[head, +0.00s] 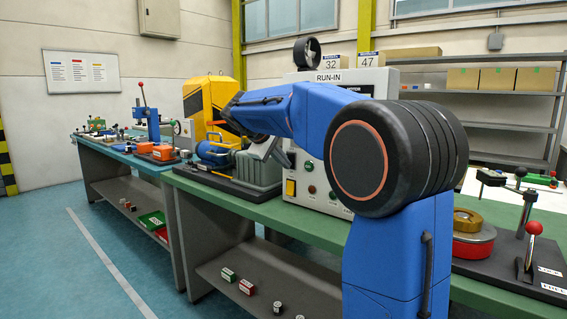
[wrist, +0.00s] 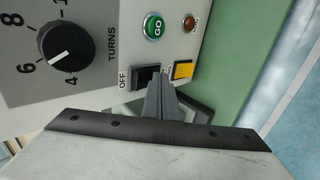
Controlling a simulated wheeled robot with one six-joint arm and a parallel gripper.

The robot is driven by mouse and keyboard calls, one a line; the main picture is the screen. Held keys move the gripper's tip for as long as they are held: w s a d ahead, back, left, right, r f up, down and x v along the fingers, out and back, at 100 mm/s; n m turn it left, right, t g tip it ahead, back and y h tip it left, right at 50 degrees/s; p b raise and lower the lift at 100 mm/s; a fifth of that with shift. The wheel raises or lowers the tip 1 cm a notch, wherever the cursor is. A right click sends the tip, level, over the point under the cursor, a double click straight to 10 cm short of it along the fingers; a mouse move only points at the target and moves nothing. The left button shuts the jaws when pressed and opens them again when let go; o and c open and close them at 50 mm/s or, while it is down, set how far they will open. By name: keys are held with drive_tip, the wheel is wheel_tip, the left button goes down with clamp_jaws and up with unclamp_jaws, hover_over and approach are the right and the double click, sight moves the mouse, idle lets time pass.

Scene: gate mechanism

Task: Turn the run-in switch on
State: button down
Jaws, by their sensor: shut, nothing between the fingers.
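The run-in machine's panel fills the upper left of the wrist view, turned on its side. A black switch (wrist: 144,78) sits there with an OFF label at its left end. A yellow switch or block (wrist: 183,70) is to its right, with a partly hidden label between them. My gripper (wrist: 162,82) is shut and empty, its dark fingertips pointing at the panel by the right end of the black switch. I cannot tell whether they touch it. In the head view my arm reaches to the RUN-IN cabinet (head: 328,77), and the yellow piece (head: 291,188) shows below my wrist.
A green GO button (wrist: 154,27) and a red-brown button (wrist: 190,23) lie close by. A TURNS knob (wrist: 67,53) is further left. A blue motor and grey housing (head: 257,172) stand left of the cabinet on the green bench (head: 330,228).

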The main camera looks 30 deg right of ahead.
drive_tip(key=shift+r, duration=0.85)
